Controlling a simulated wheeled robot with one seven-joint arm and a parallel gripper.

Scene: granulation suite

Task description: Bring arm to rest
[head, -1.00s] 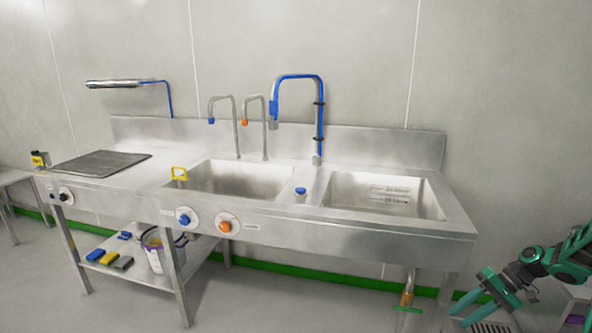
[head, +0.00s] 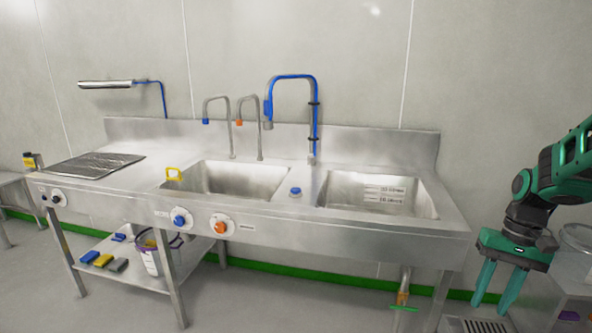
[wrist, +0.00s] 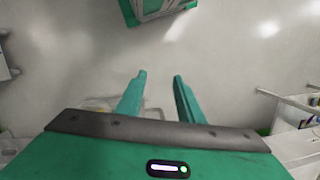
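My gripper (head: 496,287) hangs at the right of the head view, pointing down, to the right of the steel sink unit (head: 350,233). Its two green fingers are apart with nothing between them. In the wrist view, my gripper (wrist: 160,85) also shows its fingers spread and empty. My arm bends at the right edge of the head view, clear of the sink unit.
The right basin (head: 380,205) and left basin (head: 238,180) are empty. A blue-hosed tap (head: 316,120) rises behind them. A bucket (head: 152,258) and several coloured blocks sit on the lower shelf. A floor grate (head: 475,325) lies below my gripper.

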